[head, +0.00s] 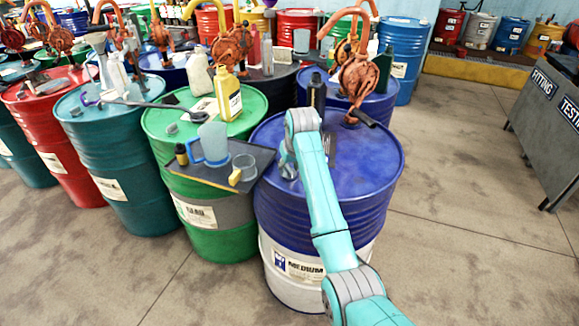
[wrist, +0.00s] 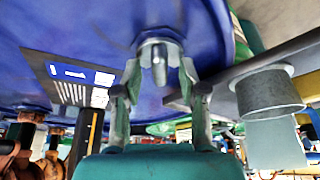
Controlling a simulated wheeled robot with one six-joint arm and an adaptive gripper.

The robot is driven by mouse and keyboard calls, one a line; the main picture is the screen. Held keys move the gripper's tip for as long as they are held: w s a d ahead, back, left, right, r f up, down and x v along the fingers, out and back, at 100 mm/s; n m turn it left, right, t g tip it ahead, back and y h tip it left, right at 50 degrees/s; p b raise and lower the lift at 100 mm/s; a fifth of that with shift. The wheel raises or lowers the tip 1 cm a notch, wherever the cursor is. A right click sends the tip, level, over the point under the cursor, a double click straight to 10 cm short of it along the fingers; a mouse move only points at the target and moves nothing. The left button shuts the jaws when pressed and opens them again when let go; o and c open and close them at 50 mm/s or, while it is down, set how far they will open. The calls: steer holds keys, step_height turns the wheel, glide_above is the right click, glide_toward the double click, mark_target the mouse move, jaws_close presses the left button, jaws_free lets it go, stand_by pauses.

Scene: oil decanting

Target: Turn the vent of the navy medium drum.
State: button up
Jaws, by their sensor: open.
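The navy medium drum (head: 366,172) stands at the front in the head view, with a white lower band and a label reading MEDIUM. Its blue top (wrist: 100,28) fills the upper part of the wrist view. The vent (wrist: 159,58), a grey metal fitting with a hex-like base and a narrow stem, shows at the top centre there. My gripper (wrist: 160,80) is open, one finger on each side of the vent's stem. I cannot tell whether they touch it. In the head view my gripper (head: 289,168) is low over the drum's left side, where my arm hides the vent.
A dark tray (head: 205,178) with a blue-handled jug (head: 210,143) and a grey cup (head: 243,165) lies close left. The cup (wrist: 268,93) shows right in the wrist view. An orange pump (head: 358,80) rises behind.

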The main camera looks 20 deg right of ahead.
jaws_close()
steer(key=shift+n, duration=0.3)
steer(key=shift+w+d+n+g+y, duration=0.15)
steer(key=shift+n+y, duration=0.45)
steer(key=shift+n, duration=0.75)
steer(key=shift+s+a+n+g+y, duration=0.15)
steer(key=shift+n+y, duration=0.45)
steer(key=shift+n, duration=0.75)
steer(key=shift+w+d, duration=0.1)
jaws_free()
